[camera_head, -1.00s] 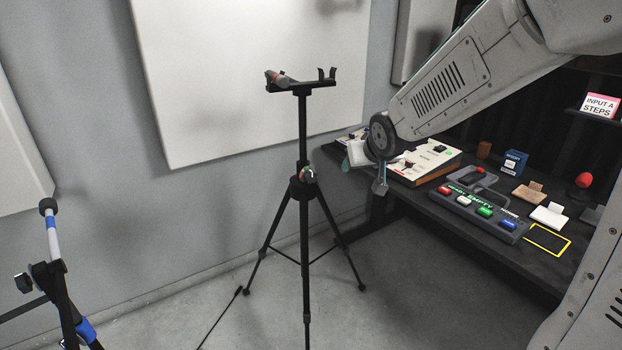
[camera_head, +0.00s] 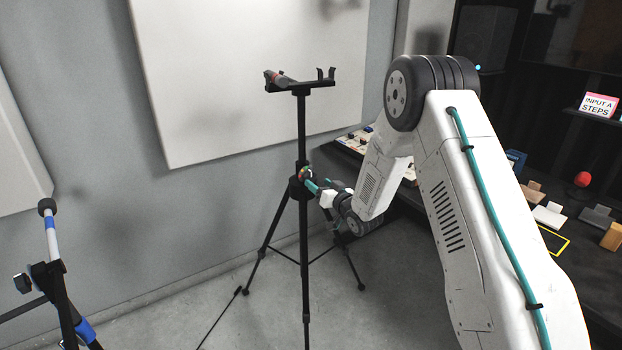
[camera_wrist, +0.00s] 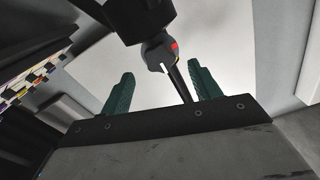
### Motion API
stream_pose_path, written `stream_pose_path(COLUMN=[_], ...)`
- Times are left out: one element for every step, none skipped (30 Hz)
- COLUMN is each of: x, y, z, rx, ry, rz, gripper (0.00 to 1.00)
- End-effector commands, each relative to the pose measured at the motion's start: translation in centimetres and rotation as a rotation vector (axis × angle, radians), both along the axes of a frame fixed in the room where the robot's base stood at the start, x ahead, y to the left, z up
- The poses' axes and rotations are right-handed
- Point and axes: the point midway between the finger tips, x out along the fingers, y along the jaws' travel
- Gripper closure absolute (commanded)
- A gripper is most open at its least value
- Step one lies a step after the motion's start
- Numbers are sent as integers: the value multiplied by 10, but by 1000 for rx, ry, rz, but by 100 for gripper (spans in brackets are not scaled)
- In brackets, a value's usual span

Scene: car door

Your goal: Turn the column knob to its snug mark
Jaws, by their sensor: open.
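A black tripod stand (camera_head: 303,120) stands upright against the wall. The column knob (camera_head: 304,172) is on its collar and shows small coloured marks, too small to read. In the wrist view the knob (camera_wrist: 160,55) is grey, with a white line and a red-orange patch near its right edge. My gripper (camera_head: 318,187) is at the knob's right side in the head view. In the wrist view my gripper (camera_wrist: 163,74) has its two green fingers apart, with the knob between and just beyond their tips. I cannot tell whether they touch it. The snug mark is not clearly identifiable.
The tripod's black legs (camera_head: 272,235) spread below the knob. A dark desk (camera_head: 583,262) with several items is at the right, partly behind my arm. Another stand with blue bands (camera_head: 62,300) is at the lower left. Floor between the stands is mostly clear.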

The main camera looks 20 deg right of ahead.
Motion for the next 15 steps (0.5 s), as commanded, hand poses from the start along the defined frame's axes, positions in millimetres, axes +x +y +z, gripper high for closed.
stream_pose_path(x=[8, 13, 20, 24, 29, 34, 39, 42, 46, 49, 51, 54, 55, 56, 57], y=[3, 5, 7, 8, 10, 12, 13, 14, 15, 16, 17, 18, 18, 18, 19], z=[0, 0, 0, -1, 0, 0, 0, 0, 0, 0, 0, 0, 0, 0, 0], rx=[-1, -1, -1, -1, -1, 0, 0, 0, -1, 0, 0, 0, -1, -2, -2], ry=[-1, 0, -1, 0, 0, 0, 0, 1, 2, 1, 1, 1, 1, 2, 2], rz=[1, 1, 1, 1, 1, 1, 0, 0, 0, -1, -1, -1, -1, 0, -1], gripper=[38, 38, 38, 38, 38, 38, 38, 38, 38, 38, 38, 38, 38, 38, 38])
